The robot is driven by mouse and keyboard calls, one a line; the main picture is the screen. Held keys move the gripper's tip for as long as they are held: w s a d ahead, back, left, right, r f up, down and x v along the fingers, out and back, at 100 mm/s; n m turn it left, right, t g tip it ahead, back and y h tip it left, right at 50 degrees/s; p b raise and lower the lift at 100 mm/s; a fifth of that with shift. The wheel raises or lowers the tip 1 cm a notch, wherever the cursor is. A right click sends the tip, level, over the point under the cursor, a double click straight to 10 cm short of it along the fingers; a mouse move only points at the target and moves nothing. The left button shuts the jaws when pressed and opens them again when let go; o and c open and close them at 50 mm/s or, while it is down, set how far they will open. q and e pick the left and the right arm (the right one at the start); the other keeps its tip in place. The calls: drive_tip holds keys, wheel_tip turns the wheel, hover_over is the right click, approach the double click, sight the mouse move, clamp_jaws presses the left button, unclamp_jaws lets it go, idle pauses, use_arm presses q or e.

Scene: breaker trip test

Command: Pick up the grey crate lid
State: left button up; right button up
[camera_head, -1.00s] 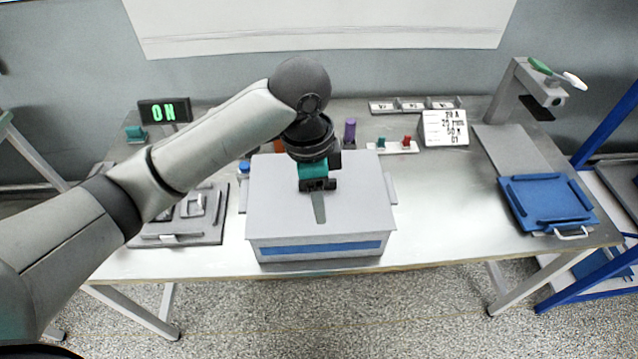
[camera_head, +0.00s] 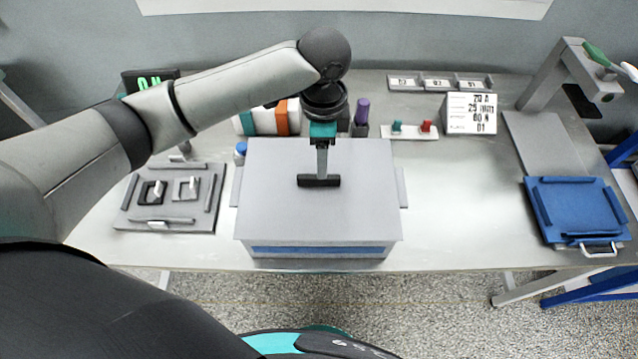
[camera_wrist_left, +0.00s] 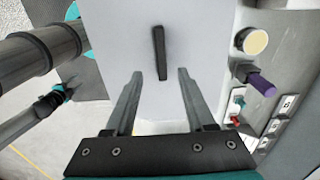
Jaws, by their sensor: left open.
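The grey crate lid (camera_head: 360,200) is a flat plate on top of a grey crate (camera_head: 240,248) with a blue band on its front. A dark bar handle (camera_head: 319,181) runs left to right across the lid's middle. It also shows in the left wrist view (camera_wrist_left: 160,52). My left gripper (camera_head: 322,170) points down above the handle. In the left wrist view its two fingers (camera_wrist_left: 160,75) are apart, with the handle lined up between them, and nothing is held. In the head view one finger hides the other. My right gripper is not visible.
A purple cylinder (camera_head: 362,112), a white bin with an orange band (camera_head: 265,121) and switches (camera_head: 410,130) stand behind the crate. A panel with sockets (camera_head: 172,205) lies left. A blue tray (camera_head: 580,205) and a stand (camera_head: 562,75) are right. Bare table lies between crate and tray.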

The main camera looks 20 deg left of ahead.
sight(319, 182)
use_arm(q)
drive_tip(key=f, duration=0.6)
drive_tip(key=shift+a+f, duration=0.3)
drive_tip(key=shift+a, duration=0.05)
clamp_jaws()
idle(0.5)
